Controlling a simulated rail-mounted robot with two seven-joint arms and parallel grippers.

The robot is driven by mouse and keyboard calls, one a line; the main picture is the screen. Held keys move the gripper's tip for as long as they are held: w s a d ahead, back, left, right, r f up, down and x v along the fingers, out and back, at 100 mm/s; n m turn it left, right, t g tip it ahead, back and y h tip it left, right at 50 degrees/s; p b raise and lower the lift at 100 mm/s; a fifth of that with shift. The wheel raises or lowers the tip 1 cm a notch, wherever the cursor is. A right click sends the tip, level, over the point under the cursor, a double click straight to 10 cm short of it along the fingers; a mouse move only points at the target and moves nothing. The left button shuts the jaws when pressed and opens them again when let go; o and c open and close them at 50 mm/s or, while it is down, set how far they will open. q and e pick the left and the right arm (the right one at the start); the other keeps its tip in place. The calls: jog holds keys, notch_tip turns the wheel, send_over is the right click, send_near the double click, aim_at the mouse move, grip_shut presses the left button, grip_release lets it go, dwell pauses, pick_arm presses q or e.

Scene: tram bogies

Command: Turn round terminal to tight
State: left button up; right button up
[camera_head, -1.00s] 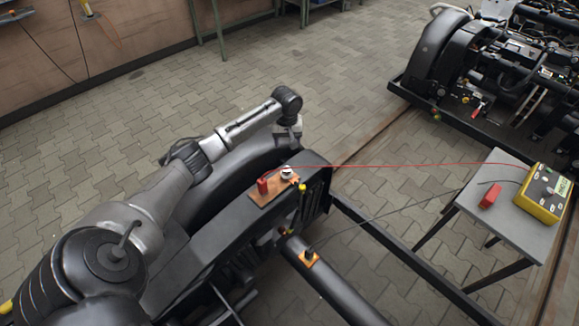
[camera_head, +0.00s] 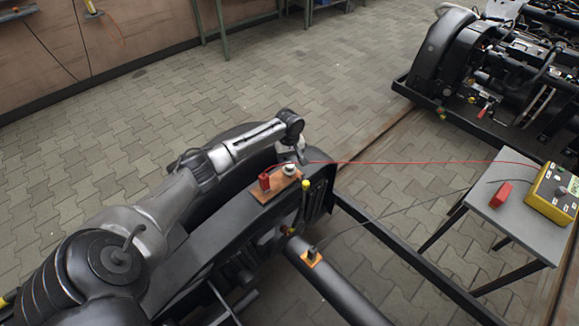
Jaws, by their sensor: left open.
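The round terminal (camera_head: 289,169) is a small pale knob on a copper-coloured plate (camera_head: 262,195) on top of the black bogie frame. A red clamp or block (camera_head: 265,181) stands on the same plate, left of the knob. My left gripper (camera_head: 302,160) is at the end of the grey arm, just above and behind the knob, pointing down. It is open, small in view and partly hidden by its own wrist; I cannot tell whether it touches the knob. My right gripper is not in view.
A red cable (camera_head: 420,163) runs from the plate area to a yellow meter (camera_head: 552,194) on a grey table (camera_head: 504,215) at right. A red block (camera_head: 501,195) lies on that table. A yellow-topped pin (camera_head: 305,185) stands beside the plate. Another bogie (camera_head: 445,60) is at back right.

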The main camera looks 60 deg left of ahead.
aim_at(290, 167)
pick_arm(q)
jog(key=shift+f+b, duration=0.5)
jog(key=shift+f, duration=0.95)
jog(key=c, duration=0.9)
jog(key=m+p, duration=0.1)
jog(key=p, duration=0.2)
jog(key=m+p, duration=0.1)
jog(key=p, duration=0.2)
jog(key=shift+r, duration=0.35)
jog(key=shift+f+m+p, duration=0.2)
jog(key=shift+m+p, duration=0.75)
jog(key=shift+m, duration=0.25)
jog(key=m+p, duration=0.1)
jog(key=m, duration=0.1)
jog(key=shift+f+m, duration=0.1)
jog(key=shift+m, duration=0.2)
jog(key=shift+w+m, duration=0.1)
jog(key=shift+m, duration=0.4)
